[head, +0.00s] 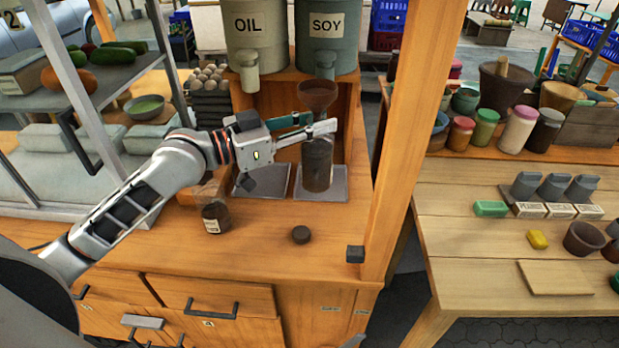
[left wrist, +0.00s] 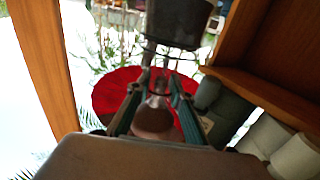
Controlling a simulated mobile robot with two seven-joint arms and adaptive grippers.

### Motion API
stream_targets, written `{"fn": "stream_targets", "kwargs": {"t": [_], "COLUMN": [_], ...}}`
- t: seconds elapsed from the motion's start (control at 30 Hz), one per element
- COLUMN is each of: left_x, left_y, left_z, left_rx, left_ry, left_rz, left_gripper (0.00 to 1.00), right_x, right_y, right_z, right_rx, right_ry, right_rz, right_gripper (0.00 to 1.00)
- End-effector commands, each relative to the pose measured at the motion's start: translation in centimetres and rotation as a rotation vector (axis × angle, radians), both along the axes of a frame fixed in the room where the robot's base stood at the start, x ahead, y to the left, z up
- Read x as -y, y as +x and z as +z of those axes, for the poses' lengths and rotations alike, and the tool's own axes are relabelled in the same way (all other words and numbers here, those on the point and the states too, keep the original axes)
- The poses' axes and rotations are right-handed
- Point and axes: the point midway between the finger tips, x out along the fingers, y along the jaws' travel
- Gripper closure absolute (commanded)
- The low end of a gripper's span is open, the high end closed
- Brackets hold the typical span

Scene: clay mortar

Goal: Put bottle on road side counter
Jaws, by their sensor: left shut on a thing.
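The dark bottle (head: 317,165) stands upright on a grey square pad (head: 335,184) below the soy dispenser (head: 327,40). A brown funnel (head: 317,93) sits above its mouth, under the spout. My left gripper (head: 322,131) reaches in from the left and is shut between the funnel's bowl and the bottle's body, apparently on the funnel's stem. The left wrist view shows the funnel (left wrist: 152,120) and the bottle (left wrist: 180,22) on either side of the fingers (left wrist: 160,88); whether they also touch the bottle's neck is unclear.
A smaller labelled bottle (head: 214,215) and a round dark cap (head: 301,235) are on the wooden counter (head: 260,254). A wooden post (head: 408,120) separates it from a side table (head: 470,210) with jars and blocks. The counter's front is mostly clear.

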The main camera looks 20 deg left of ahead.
Motion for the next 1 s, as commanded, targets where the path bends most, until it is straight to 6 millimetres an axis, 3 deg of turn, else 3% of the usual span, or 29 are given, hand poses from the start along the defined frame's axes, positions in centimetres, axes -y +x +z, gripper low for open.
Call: {"fn": "stream_targets", "kwargs": {"t": [0.1,0.3,0.5,0.77,1.0], "left_x": [0.0,0.0,0.0,0.0,0.0], "left_y": [0.0,0.0,0.0,0.0,0.0], "left_z": [-3.3,-6.8,-8.1,-11.7,-11.8], "left_rx": [-0.005,0.0,0.002,-0.001,0.004], "left_ry": [-0.005,-0.004,-0.002,-0.004,-0.003], "left_rz": [0.001,0.002,0.001,0.001,0.001], "left_gripper": [1.0,1.0,1.0,1.0,1.0], "right_x": [0.0,0.0,0.1,0.1,0.3], "right_y": [-0.3,-0.6,-0.7,-0.9,-0.3], "right_z": [-1.3,-2.6,-3.1,-4.4,-3.8], "right_rx": [-0.008,-0.017,-0.021,-0.025,-0.012], "right_ry": [-0.001,-0.001,-0.002,-0.009,-0.014], "right_rz": [0.0,0.0,0.001,0.003,0.002], "right_gripper": [0.52,0.52,0.52,0.52,0.52]}}
